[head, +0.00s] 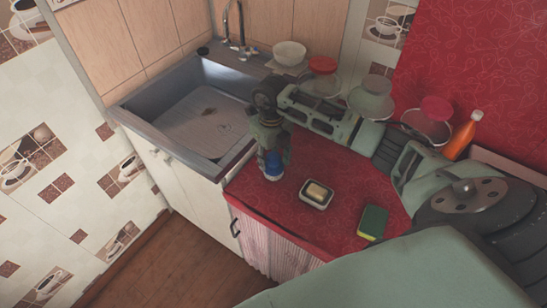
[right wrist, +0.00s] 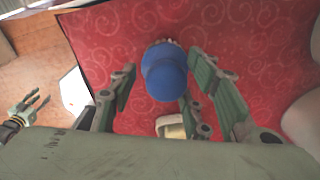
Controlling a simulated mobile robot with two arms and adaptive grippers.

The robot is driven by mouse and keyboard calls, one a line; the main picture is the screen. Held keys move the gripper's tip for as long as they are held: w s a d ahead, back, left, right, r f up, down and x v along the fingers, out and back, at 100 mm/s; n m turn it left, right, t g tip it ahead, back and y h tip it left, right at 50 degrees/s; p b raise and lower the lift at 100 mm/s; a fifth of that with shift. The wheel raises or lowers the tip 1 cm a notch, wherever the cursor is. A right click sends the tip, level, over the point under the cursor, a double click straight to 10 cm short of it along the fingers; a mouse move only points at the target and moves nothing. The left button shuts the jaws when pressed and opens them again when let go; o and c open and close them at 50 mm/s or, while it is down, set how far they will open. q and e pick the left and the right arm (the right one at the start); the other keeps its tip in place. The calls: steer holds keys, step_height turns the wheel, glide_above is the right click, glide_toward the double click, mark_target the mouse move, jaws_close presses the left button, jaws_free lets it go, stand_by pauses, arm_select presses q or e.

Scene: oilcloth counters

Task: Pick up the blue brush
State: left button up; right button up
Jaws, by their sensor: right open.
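The blue brush (head: 273,167) stands on the red oilcloth counter (head: 257,196) near its front left end. In the right wrist view its round blue top (right wrist: 165,72) lies between my right fingers. My right gripper (head: 275,155) is open and points down over the brush, hiding part of it in the head view. In the right wrist view the fingers of my right gripper (right wrist: 165,80) are spread on both sides of the brush, with gaps left and right. My left gripper (right wrist: 28,112) shows small at the left edge of that view, fingers apart, over the floor.
A soap dish with soap (head: 316,194) and a green-yellow sponge (head: 373,222) lie right of the brush. The metal sink (head: 150,104) is to the left. Bowls (head: 290,53), lidded glass jars (head: 371,98) and an orange bottle (head: 461,135) stand along the back.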

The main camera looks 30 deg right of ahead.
steer(key=shift+c, duration=0.3)
jaws_close()
steer(key=shift+r, duration=0.15)
steer(key=shift+r+b, duration=0.35)
steer(key=shift+r, duration=0.25)
step_height(320, 180, up, 3)
steer(key=shift+s+d+f+b, duration=0.1)
steer(key=shift+s+d+b, duration=0.05)
steer(key=shift+b, duration=0.4)
steer(key=s+d+r+b, duration=0.2)
steer(key=s+d+r, duration=0.3)
steer(key=s, duration=0.5)
steer(key=shift+r+b, duration=0.4)
steer(key=shift+r, duration=0.5)
steer(key=shift+d, duration=0.15)
